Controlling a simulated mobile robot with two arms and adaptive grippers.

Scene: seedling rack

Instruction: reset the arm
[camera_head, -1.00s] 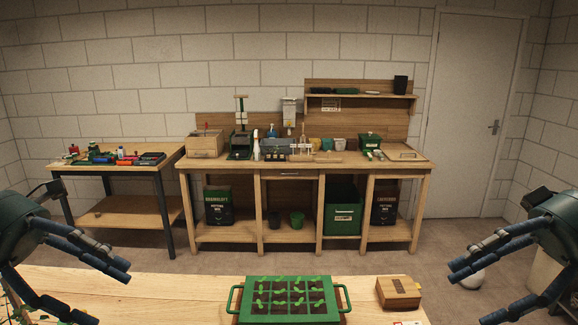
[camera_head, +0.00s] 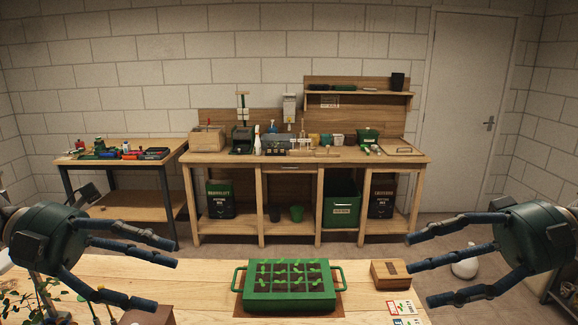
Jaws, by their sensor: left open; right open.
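My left gripper (camera_head: 152,270) is at the left of the head view, its dark blue fingers spread apart and empty. My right gripper (camera_head: 418,270) is at the right, its fingers also spread and empty. Both are raised in front of the near wooden table (camera_head: 215,290), with their fingers pointing inward. Between them on that table is a green seedling tray (camera_head: 290,302) with two side handles and several small seedlings. Neither gripper touches the tray.
A small wooden box (camera_head: 390,273) and printed cards (camera_head: 402,309) lie right of the tray. A brown block (camera_head: 147,316) is at the near left. A cluttered workbench (camera_head: 300,165) and a side table (camera_head: 112,167) stand across the floor.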

